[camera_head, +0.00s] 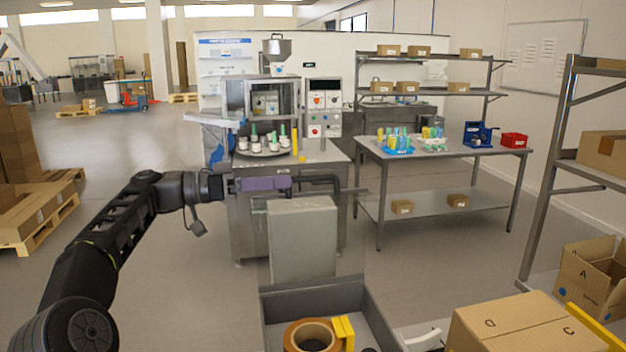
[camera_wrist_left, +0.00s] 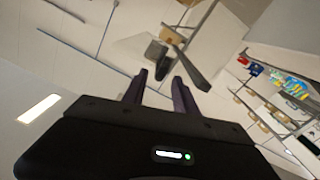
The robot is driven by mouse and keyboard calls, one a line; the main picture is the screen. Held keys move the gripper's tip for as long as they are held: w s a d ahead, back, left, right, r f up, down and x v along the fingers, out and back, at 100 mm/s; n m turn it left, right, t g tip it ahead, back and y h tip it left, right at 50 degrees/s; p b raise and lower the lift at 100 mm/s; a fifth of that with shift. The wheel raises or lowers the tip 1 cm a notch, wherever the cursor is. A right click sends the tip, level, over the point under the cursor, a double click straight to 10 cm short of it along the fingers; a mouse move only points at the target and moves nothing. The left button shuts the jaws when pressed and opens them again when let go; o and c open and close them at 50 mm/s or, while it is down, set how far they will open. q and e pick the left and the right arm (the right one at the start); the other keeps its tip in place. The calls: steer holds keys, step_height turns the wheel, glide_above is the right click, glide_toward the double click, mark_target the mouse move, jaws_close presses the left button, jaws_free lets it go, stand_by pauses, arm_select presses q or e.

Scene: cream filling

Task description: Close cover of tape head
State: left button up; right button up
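My left gripper (camera_head: 286,183) reaches in from the left at the height of the top of an upright grey panel (camera_head: 303,240). The left wrist view shows its two purple fingers apart with an empty gap between them (camera_wrist_left: 160,76). A thin grey bar (camera_head: 345,191) and a dark bent bar (camera_head: 325,179) show just right of the fingers; I cannot tell whether they touch. Below the panel is an open grey housing (camera_head: 372,303) with a brown tape roll (camera_head: 312,336) and a yellow part (camera_head: 344,330). I cannot tell which part is the cover. My right gripper is not in view.
A cardboard box (camera_head: 525,325) lies at the lower right, near a shelf rack (camera_head: 549,170). A steel table (camera_head: 440,155) with coloured items stands behind. The filling machine (camera_head: 262,100) is beyond the panel.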

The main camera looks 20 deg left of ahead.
mark_target(296, 179)
arm_select(q)
steer(key=shift+x, duration=1.2)
steer(key=x, duration=0.1)
steer(key=p+x, duration=0.1)
steer(key=x, duration=0.2)
steer(key=shift+r+p, duration=0.25)
steer(key=shift+p, duration=0.05)
steer(key=shift+w+d+f, duration=0.2)
steer(key=shift+w+d, duration=0.1)
steer(key=shift+d, duration=0.15)
jaws_close()
